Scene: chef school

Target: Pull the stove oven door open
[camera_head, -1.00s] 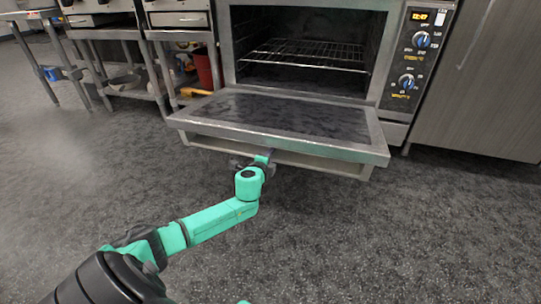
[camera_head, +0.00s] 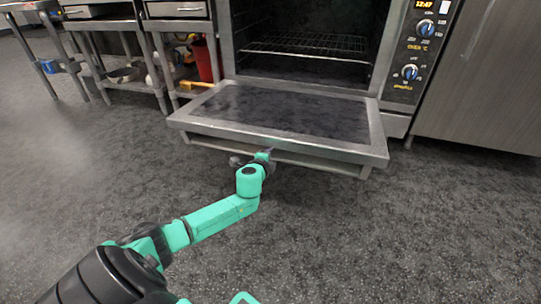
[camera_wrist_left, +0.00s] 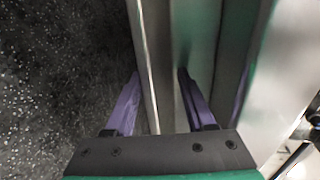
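The stove oven door (camera_head: 280,109) is hinged down and lies far open, close to level, in front of the oven's dark interior (camera_head: 303,60). My left gripper (camera_head: 264,158) is at the underside of the door's front edge, by the handle bar (camera_head: 225,146). In the left wrist view, the two purple fingers of my left gripper (camera_wrist_left: 160,95) are spread apart, one on each side of a metal bar (camera_wrist_left: 150,60). A narrow dark gap shows beside the left finger, and firm contact cannot be made out. My right gripper is not in view.
A wire rack (camera_head: 305,46) sits inside the oven. A control panel (camera_head: 418,50) with knobs is at its right, then a grey cabinet (camera_head: 485,85). Steel stands (camera_head: 150,60) and a red bucket (camera_head: 205,60) are at the left. The floor before the door is clear.

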